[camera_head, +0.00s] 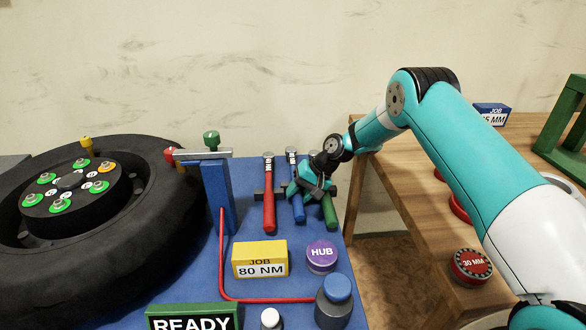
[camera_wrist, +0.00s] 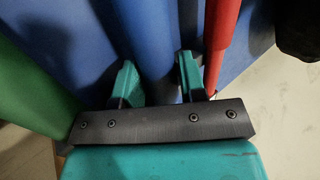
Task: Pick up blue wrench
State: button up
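The blue wrench (camera_head: 298,209) stands in a rack between a red-handled wrench (camera_head: 269,210) and a green-handled wrench (camera_head: 329,212). Its metal head shows above the rack. My gripper (camera_head: 308,187) is at the blue wrench, covering part of it. In the wrist view, my gripper's two teal fingers (camera_wrist: 158,78) lie on either side of the blue handle (camera_wrist: 155,45), very close to it. I cannot tell whether they press on it. The green handle (camera_wrist: 30,90) is to the left there and the red handle (camera_wrist: 222,30) to the right.
A wheel (camera_head: 150,215) with a hub fills the left side. A blue post (camera_head: 217,195), a yellow "80 NM" job box (camera_head: 260,260) and a purple HUB cap (camera_head: 322,256) stand nearby. A wooden bench (camera_head: 410,195) is on the right, under my arm.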

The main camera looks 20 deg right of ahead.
jog(key=shift+a+f, duration=0.3)
jog(key=shift+f, duration=0.15)
grip_shut()
jog(key=shift+w+r, duration=0.1)
